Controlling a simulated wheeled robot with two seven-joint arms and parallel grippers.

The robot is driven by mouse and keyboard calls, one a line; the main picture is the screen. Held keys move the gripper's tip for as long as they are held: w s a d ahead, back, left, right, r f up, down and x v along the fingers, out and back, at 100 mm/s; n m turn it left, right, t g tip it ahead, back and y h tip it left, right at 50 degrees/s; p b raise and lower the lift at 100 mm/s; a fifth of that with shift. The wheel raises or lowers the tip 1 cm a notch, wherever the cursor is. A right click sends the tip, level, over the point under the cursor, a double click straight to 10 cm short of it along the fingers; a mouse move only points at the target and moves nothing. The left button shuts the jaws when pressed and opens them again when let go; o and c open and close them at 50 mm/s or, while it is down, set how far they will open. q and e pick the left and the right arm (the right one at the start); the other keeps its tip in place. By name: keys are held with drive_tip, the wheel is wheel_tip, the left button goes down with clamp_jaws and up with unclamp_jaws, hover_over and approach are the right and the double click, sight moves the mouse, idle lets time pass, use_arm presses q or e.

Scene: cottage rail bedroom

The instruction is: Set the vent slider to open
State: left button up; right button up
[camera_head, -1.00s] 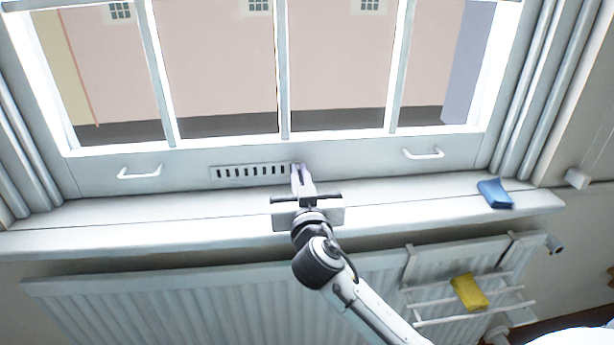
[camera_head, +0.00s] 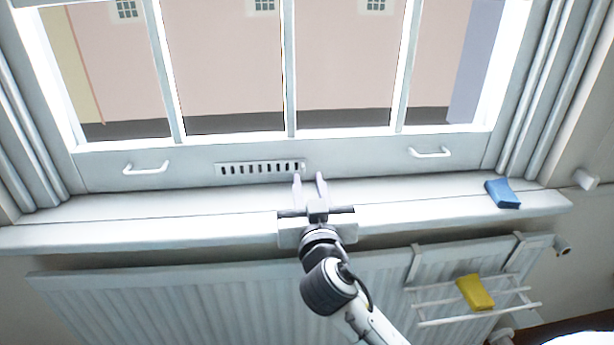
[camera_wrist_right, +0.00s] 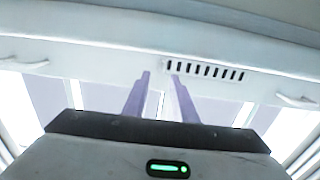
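The vent (camera_head: 260,168) is a pale plate with a row of dark slots, set in the window's bottom rail. It also shows in the right wrist view (camera_wrist_right: 204,70), with its slots dark. A small knob or tab at its end is too small to make out clearly. My right gripper (camera_head: 309,178) is open and empty. Its two fingers stand apart just below the vent's right end, over the sill. In the right wrist view the fingers (camera_wrist_right: 161,75) point at the vent's end, with nothing between them. My left gripper is out of view.
Two white sash handles (camera_head: 146,168) and (camera_head: 431,153) flank the vent. A blue cloth-like block (camera_head: 502,194) lies on the sill (camera_head: 130,226) at right. A yellow one (camera_head: 475,292) hangs on the rack over the radiator (camera_head: 190,305). The sill left of my gripper is clear.

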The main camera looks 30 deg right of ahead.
drive_tip(key=v, duration=0.4)
drive_tip(key=shift+s+a+f+b, duration=0.1)
drive_tip(key=shift+s+a+b, duration=0.05)
drive_tip(key=shift+s+b, duration=0.15)
drive_tip(key=shift+s+a, duration=0.2)
drive_tip(key=shift+s, duration=0.25)
